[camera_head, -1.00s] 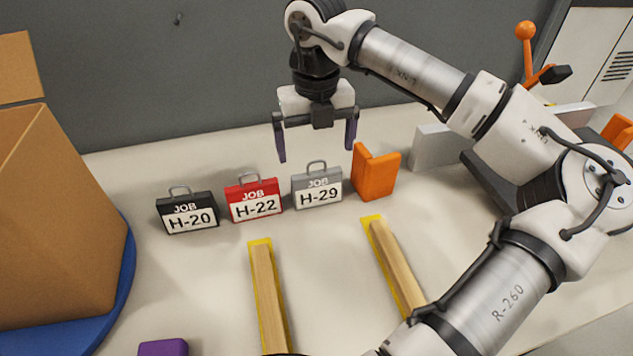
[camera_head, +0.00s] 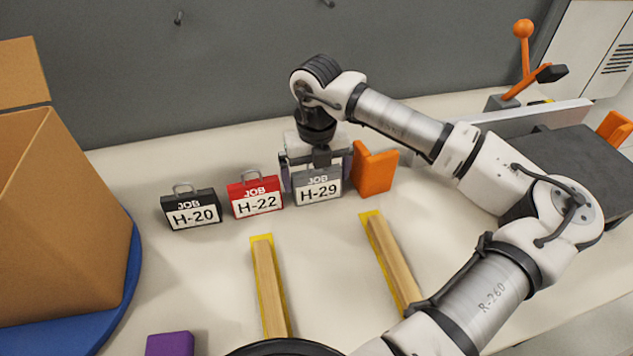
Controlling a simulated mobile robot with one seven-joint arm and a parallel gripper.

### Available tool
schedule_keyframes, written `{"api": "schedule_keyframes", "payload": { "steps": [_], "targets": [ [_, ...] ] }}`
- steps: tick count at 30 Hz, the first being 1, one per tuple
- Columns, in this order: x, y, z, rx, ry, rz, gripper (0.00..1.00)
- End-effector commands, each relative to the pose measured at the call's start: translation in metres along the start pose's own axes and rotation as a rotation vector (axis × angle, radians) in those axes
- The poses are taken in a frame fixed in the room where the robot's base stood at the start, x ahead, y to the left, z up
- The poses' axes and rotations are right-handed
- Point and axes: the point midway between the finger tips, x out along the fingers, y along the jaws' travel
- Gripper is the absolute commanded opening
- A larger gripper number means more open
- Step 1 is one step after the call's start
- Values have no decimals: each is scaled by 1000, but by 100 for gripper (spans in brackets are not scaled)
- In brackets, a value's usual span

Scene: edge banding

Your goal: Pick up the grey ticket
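The grey ticket (camera_head: 318,187), marked "JOB H-29", stands upright on the bench, right of the red ticket (camera_head: 256,197) marked "H-22" and the black ticket (camera_head: 191,210) marked "H-20". My gripper (camera_head: 317,177) points down at the grey ticket, with one finger near its left edge and the other near its right edge. The fingers look wide apart. The grey ticket's handle is hard to make out against my gripper. Whether the fingers touch the ticket cannot be seen.
An orange angled block (camera_head: 374,170) stands close to the right of my gripper. Two wooden strips (camera_head: 270,290) on yellow markings lie in front. A cardboard box (camera_head: 60,220) on a blue round base (camera_head: 128,275) is at left. A purple block (camera_head: 170,344) is at the front.

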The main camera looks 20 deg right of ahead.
Motion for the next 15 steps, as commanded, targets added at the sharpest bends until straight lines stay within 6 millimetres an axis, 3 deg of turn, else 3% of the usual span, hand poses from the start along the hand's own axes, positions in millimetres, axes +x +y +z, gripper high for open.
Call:
{"api": "schedule_keyframes", "payload": {
  "steps": [1,7,15],
  "targets": [
    [0,0,0,0,0,0,93],
    [0,0,0,0,0,0,69],
    [-2,0,0,0,0,0,69]
  ]
}}
